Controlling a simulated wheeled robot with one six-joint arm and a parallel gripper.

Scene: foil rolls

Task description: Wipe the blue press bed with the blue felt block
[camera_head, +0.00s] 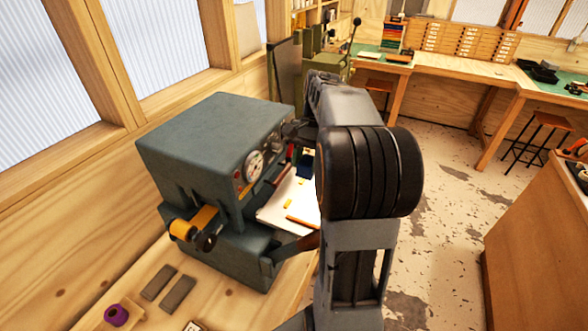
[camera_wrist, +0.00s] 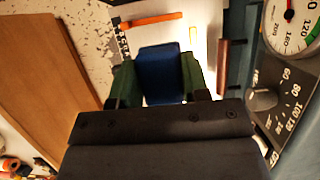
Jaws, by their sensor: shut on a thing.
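The blue felt block (camera_wrist: 160,72) is held between the two green fingers of my gripper (camera_wrist: 158,82) in the wrist view. In the head view the dark blue block (camera_head: 304,167) shows just left of my arm, over the front of the grey-blue press (camera_head: 205,135). A pale, whitish surface (camera_head: 273,212) lies in front of the press, with yellow and orange pieces on it. I cannot tell whether this is the blue press bed. My arm hides its right part. Whether the block touches a surface cannot be told.
The press has a gauge (camera_wrist: 288,27) and a dial plate close to my gripper's right in the wrist view. An orange stick (camera_wrist: 150,19) lies beyond the block. Two dark flat bars (camera_head: 168,290) and a purple roll (camera_head: 116,315) lie on the wooden bench.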

